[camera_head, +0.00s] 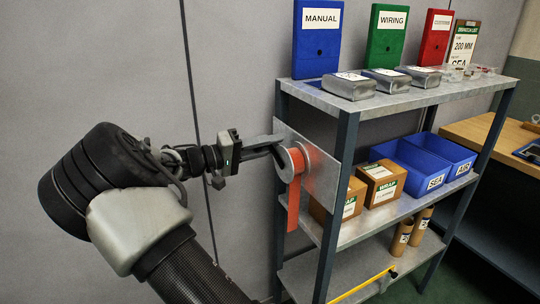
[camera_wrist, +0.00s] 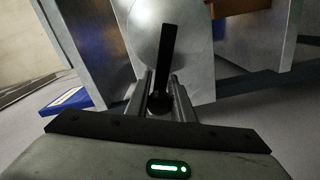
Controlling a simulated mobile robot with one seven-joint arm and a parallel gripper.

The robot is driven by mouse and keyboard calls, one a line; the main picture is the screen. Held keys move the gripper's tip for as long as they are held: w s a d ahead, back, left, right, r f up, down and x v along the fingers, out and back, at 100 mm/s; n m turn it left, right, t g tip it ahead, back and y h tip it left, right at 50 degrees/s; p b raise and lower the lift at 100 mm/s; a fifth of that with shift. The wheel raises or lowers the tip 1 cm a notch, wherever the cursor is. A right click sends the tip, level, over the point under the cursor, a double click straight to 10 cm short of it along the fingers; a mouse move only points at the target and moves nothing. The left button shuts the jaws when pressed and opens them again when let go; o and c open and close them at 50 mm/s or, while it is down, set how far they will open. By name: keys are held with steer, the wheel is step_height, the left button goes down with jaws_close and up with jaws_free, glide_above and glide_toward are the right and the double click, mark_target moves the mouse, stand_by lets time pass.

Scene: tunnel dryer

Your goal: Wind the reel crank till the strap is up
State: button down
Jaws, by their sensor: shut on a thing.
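The reel (camera_head: 293,160) is a grey metal drum on a plate at the left end of the shelf unit. The orange-red strap (camera_head: 293,205) is wound on it, and a length hangs straight down below it. In the wrist view the reel's round face (camera_wrist: 148,38) carries a black crank arm (camera_wrist: 168,58). My gripper (camera_head: 272,148) reaches the reel from the left. In the wrist view my gripper (camera_wrist: 161,92) has its two fingers on either side of the dark crank knob (camera_wrist: 160,104), shut on it. The strap cannot be made out in the wrist view.
The metal shelf unit (camera_head: 345,232) holds wrap boxes (camera_head: 382,182), blue bins (camera_head: 412,168) and cardboard tubes (camera_head: 401,238). Grey tins and upright binders stand on its top. A wooden bench (camera_head: 490,135) is at the right. The grey wall is close behind my arm.

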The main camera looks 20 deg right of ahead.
steer(key=shift+s+r+m+b, duration=0.2)
steer(key=shift+r+m+b, duration=0.25)
steer(key=shift+m, duration=0.35)
steer(key=c, duration=1.6)
jaws_free()
steer(key=shift+o, duration=0.2)
steer(key=shift+a, duration=0.1)
steer(key=a+p, duration=0.2)
steer(key=a, duration=1.5)
steer(key=shift+s+a+p, duration=0.2)
steer(key=shift+s+p, duration=0.1)
steer(key=shift+p, duration=0.05)
